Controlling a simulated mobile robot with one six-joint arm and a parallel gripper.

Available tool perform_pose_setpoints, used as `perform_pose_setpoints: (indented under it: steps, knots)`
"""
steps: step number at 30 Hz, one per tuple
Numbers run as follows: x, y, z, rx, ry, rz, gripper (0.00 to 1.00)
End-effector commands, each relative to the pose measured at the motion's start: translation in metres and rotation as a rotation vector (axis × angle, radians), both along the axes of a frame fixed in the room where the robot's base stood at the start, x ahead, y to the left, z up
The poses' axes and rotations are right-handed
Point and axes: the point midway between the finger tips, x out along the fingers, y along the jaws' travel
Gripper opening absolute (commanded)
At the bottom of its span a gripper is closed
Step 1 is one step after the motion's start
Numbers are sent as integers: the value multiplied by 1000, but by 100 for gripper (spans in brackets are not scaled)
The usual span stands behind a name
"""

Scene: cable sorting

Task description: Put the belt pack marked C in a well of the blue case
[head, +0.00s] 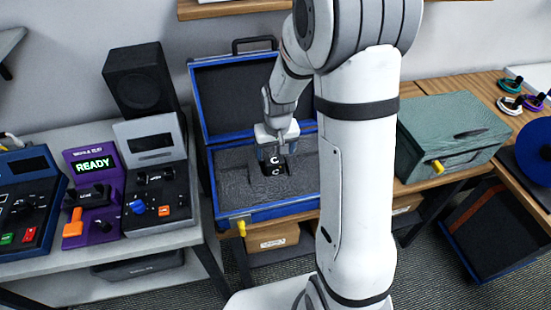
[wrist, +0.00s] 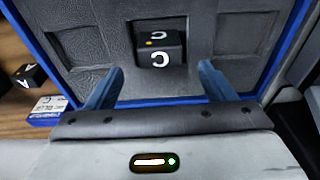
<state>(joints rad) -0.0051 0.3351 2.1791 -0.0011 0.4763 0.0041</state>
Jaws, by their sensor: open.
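The belt pack marked C (head: 276,164) is a small black block with white C marks. In the wrist view the pack (wrist: 158,48) sits in the middle well of the blue case (wrist: 52,80), with a small orange light on its top. The blue case (head: 262,214) stands with its lid open, and its grey foam fills the bottom. My gripper (head: 273,153) is over the pack in the head view. In the wrist view my gripper (wrist: 160,82) has its two blue fingers spread wide, with nothing between the tips and the pack beyond them.
Empty wells show left (wrist: 90,43) and right (wrist: 240,38) of the pack. A black block marked A (wrist: 28,77) lies on the wood beside the case. A closed green case (head: 450,128) stands right, and a purple console (head: 92,190) reading READY stands left.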

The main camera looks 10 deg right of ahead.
Motion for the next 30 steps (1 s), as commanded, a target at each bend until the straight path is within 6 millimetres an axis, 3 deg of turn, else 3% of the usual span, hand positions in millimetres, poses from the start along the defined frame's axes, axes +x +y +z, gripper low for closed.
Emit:
perform_pose_setpoints:
  steps: [6, 16, 20, 24, 30]
  knots:
    - [-5, 0, 40, 0, -3, -1, 76]
    - [-21, -1, 75, 0, -13, -1, 76]
    - [-53, -1, 107, -1, -40, -1, 76]
    - [-101, -1, 140, -1, -74, 0, 76]
    - [-165, -2, 165, -2, -115, 0, 76]
